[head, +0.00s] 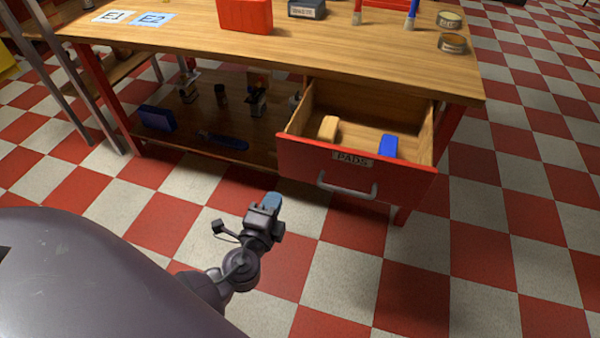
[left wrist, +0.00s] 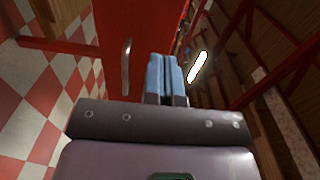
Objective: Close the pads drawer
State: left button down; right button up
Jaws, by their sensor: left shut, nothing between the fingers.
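The pads drawer (head: 310,158) hangs open under the right side of the wooden workbench. Its red front carries a "PADS" label (head: 352,159) and a metal bar handle (head: 347,187). Inside lie a tan pad (head: 328,128) and a blue pad (head: 388,146). My left gripper (head: 272,200) is shut and empty, below and left of the drawer front, apart from it. In the left wrist view the blue fingertips (left wrist: 166,78) are together, with the handle (left wrist: 126,66) and red drawer front (left wrist: 150,25) beyond them. My right gripper is not in view.
The workbench top (head: 380,55) holds a red box (head: 245,14), a dark labelled box (head: 307,8), tins (head: 453,43) and sheets marked E1 and E2. A lower shelf (head: 190,125) holds several small items. The checkered floor before the drawer is clear apart from my arm.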

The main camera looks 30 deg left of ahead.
pick_arm(q)
send_near(298, 152)
jog(key=x, duration=0.6)
jog(key=shift+w, duration=0.1)
jog(key=shift+w+a, duration=0.25)
jog(key=shift+w, duration=0.35)
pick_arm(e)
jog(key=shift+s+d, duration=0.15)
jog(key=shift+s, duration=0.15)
